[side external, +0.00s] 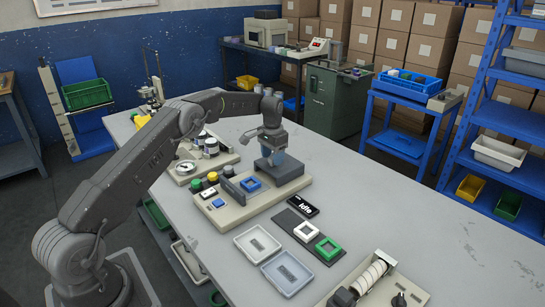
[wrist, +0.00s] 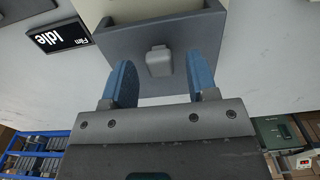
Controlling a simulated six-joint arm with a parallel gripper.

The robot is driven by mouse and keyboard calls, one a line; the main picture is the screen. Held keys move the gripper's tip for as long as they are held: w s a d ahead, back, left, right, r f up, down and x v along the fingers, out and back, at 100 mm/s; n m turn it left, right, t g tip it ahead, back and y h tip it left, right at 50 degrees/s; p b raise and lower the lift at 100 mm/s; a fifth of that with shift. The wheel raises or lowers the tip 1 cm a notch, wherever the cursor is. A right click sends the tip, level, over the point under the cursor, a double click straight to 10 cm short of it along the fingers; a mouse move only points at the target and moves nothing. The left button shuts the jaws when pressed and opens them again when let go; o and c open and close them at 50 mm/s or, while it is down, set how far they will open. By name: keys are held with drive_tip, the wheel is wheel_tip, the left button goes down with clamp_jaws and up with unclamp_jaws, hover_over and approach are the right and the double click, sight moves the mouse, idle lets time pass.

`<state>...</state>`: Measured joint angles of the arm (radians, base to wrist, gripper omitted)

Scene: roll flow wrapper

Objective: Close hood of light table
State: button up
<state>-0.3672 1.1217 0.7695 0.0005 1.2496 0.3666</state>
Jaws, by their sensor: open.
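The light table's beige base (side external: 240,212) stands on the bench, with a dark grey hood part (side external: 289,176) at its right end. In the wrist view the dark grey hood (wrist: 207,28) fills the top centre, with a light grey knob (wrist: 160,62) on its near face. My gripper (wrist: 161,72) is open, with one blue finger on each side of the knob and visible gaps to it. In the side view my gripper (side external: 275,157) hangs right at the hood; the arm hides part of it, and the knob cannot be made out there.
A small Idle display (side external: 303,206) stands beside the base; it also shows in the wrist view (wrist: 60,36). A dark strip with white and green frames (side external: 328,248), two grey trays (side external: 257,245) and a roll unit (side external: 370,280) lie nearer. The bench's right side is clear.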

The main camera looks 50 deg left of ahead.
drive_tip(key=shift+f, duration=0.25)
clamp_jaws()
idle(0.4)
